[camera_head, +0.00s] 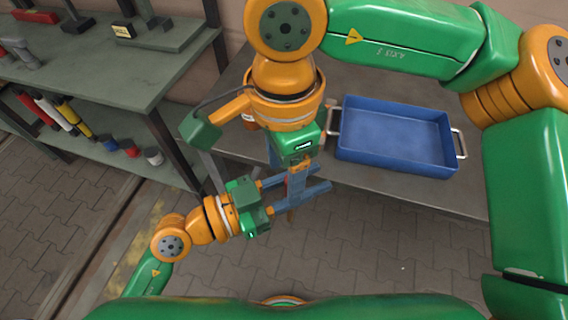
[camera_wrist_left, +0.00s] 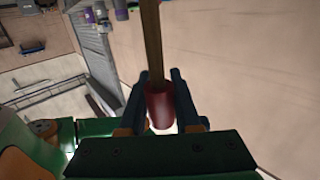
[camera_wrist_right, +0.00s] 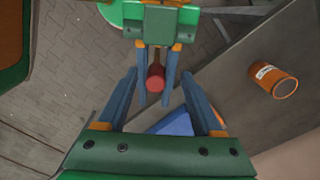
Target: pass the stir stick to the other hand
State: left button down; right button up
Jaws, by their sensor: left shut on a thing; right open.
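The stir stick has a brown shaft (camera_wrist_left: 151,40) and a dark red handle (camera_wrist_left: 160,105). My left gripper (camera_head: 324,176) comes in from the lower left and is shut on the handle. The handle's end (camera_wrist_right: 156,79) faces the camera in the right wrist view. My right gripper (camera_head: 286,178) points down from above and is open. Its fingers cross those of my left gripper in the head view. In the right wrist view they lie to either side of the handle; I cannot tell whether they touch it. The handle is mostly hidden in the head view.
A blue tray (camera_head: 395,165) with side handles stands on the grey table (camera_head: 340,182) at the right. An orange can (camera_wrist_right: 274,80) is on the table behind my right gripper. A shelf unit (camera_head: 110,75) with tools and cans stands at the left. Paved floor lies below the grippers.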

grip_shut()
pick_arm(q)
jog(key=c, duration=0.5)
grip_release()
